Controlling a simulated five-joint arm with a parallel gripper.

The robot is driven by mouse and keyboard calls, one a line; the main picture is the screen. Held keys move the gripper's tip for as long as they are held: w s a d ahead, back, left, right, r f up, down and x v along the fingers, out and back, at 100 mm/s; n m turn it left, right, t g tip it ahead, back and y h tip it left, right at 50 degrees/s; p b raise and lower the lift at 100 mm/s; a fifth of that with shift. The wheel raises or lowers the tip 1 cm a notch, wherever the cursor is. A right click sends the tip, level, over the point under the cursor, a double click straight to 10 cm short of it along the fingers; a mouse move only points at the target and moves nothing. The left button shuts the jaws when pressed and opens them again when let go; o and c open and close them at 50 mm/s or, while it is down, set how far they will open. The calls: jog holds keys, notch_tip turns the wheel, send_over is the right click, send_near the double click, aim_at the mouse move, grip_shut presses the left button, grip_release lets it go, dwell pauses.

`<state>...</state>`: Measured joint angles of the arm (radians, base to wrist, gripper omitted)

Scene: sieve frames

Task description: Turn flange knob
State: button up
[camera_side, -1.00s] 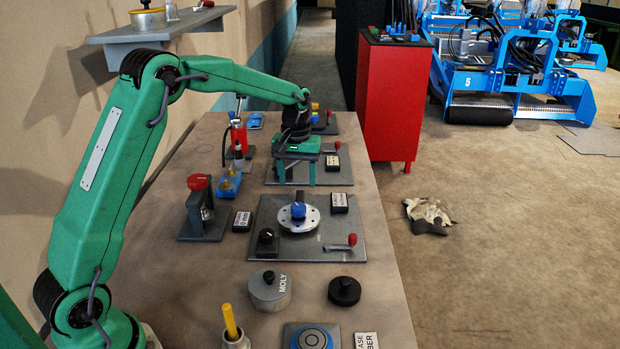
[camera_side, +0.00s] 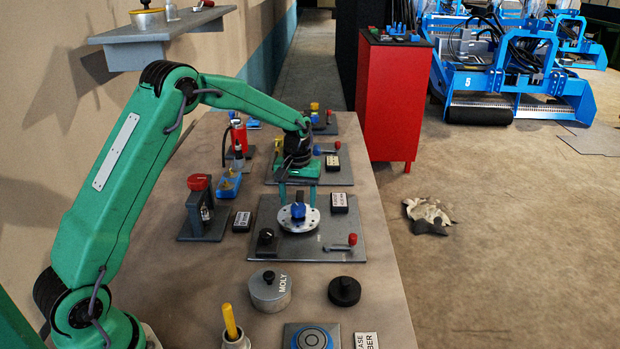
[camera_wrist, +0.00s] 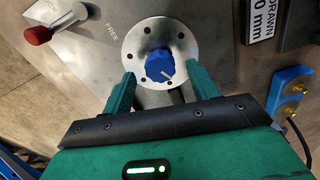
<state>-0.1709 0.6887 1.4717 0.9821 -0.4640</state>
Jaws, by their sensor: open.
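The flange is a round silver disc with holes (camera_side: 288,222), lying on a grey plate (camera_side: 345,205). A blue knob (camera_side: 298,211) stands at its middle. In the wrist view the blue knob (camera_wrist: 160,66) has a light pointer line, and the silver flange (camera_wrist: 135,45) surrounds it. My gripper (camera_side: 297,198) is open and empty, pointing down just behind the knob in the side view. In the wrist view my gripper (camera_wrist: 160,85) has its green fingers apart, on either side of the flange's near part. I cannot tell whether a finger touches the flange.
A red-topped stand (camera_side: 199,182) and a blue block with brass fittings (camera_side: 228,184) stand to the left. A grey MOLY can (camera_side: 270,290) and a black disc (camera_side: 344,291) lie in front.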

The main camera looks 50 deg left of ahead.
jog(key=shift+f, duration=0.8)
jog(key=c, duration=1)
jog(key=shift+m, duration=0.3)
jog(key=m, duration=0.3)
jog(key=shift+r+m, duration=0.1)
jog(key=shift+m, duration=1.7)
